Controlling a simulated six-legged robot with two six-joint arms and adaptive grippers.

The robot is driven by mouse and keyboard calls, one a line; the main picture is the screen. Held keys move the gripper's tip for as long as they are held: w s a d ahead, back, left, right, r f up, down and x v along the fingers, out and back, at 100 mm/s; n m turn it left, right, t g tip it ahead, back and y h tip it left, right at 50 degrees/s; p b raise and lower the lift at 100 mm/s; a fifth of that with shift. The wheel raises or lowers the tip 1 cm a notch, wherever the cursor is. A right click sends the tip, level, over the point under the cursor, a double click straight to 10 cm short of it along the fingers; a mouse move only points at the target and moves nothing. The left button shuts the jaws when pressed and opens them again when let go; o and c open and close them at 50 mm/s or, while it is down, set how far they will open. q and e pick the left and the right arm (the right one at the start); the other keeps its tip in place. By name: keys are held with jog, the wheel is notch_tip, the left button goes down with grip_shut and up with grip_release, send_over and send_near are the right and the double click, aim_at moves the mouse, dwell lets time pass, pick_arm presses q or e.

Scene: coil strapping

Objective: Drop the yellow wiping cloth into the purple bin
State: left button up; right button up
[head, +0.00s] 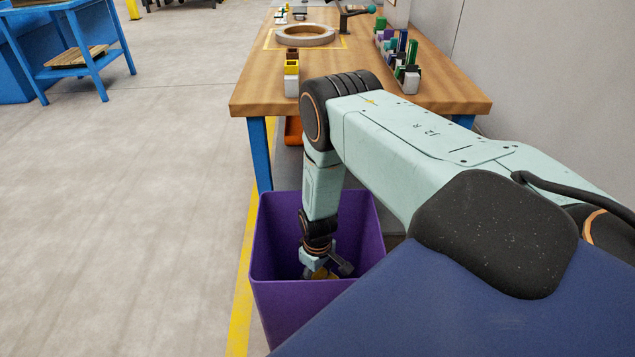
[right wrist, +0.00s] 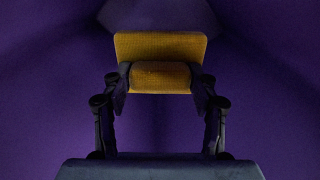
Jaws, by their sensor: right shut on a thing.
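The purple bin (head: 312,308) stands on the floor in front of the wooden table. My right arm reaches down into it, and my right gripper (head: 325,272) is inside, below the rim. The gripper is shut on the yellow wiping cloth (right wrist: 160,46), which sits between the two fingertips in the right wrist view. Purple bin walls (right wrist: 270,90) surround the right gripper (right wrist: 160,80) in the wrist view. My left gripper is not in view.
A blue bench (head: 75,72) stands far left. The floor left of the bin is clear.

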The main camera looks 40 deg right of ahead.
notch_tip(320, 180, down, 13)
jog(key=shift+r, duration=0.2)
dwell(0.9)
jog(key=o, duration=1.3)
jog(key=shift+r, duration=6)
notch_tip(320, 180, down, 12)
